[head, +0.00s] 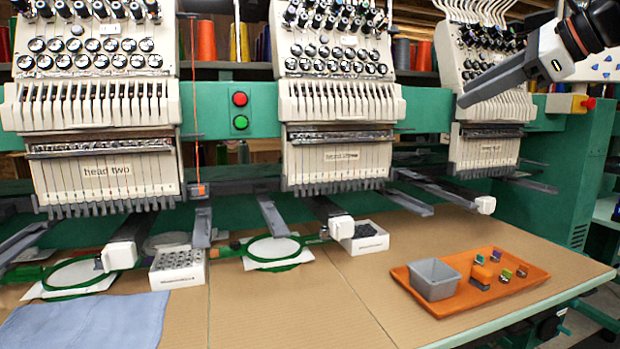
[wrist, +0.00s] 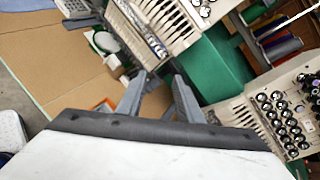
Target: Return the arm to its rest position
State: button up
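My gripper (head: 466,101) is raised at the upper right of the head view, in front of the rightmost embroidery head (head: 484,150). Its grey fingers point down and to the left. In the wrist view my gripper (wrist: 161,78) shows two fingers apart with nothing between them. It is open and empty, well above the table (head: 270,310).
An orange tray (head: 530,285) on the table's right holds a grey bin (head: 433,279) and several small coloured pieces. White boxes (head: 178,279) and green hoops (head: 272,250) stand farther left. A blue cloth (head: 85,322) lies at the front left. The table's middle front is clear.

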jog(key=s+f+n+g+h, duration=0.2)
jog(key=s+f+n, duration=0.4)
jog(key=f, duration=1.1)
jog(key=s+a+f+n+g+h, duration=0.1)
jog(key=s+f+n, duration=0.6)
jog(key=f, duration=0.9)
jog(key=s+f+n+g+h, duration=0.2)
jog(key=s+f+n+h, duration=0.2)
jog(key=f, duration=1.3)
jog(key=s+n, duration=0.3)
jog(key=n, duration=0.2)
jog(key=shift+a+f+g, duration=0.3)
jog(key=shift+a+f, duration=0.05)
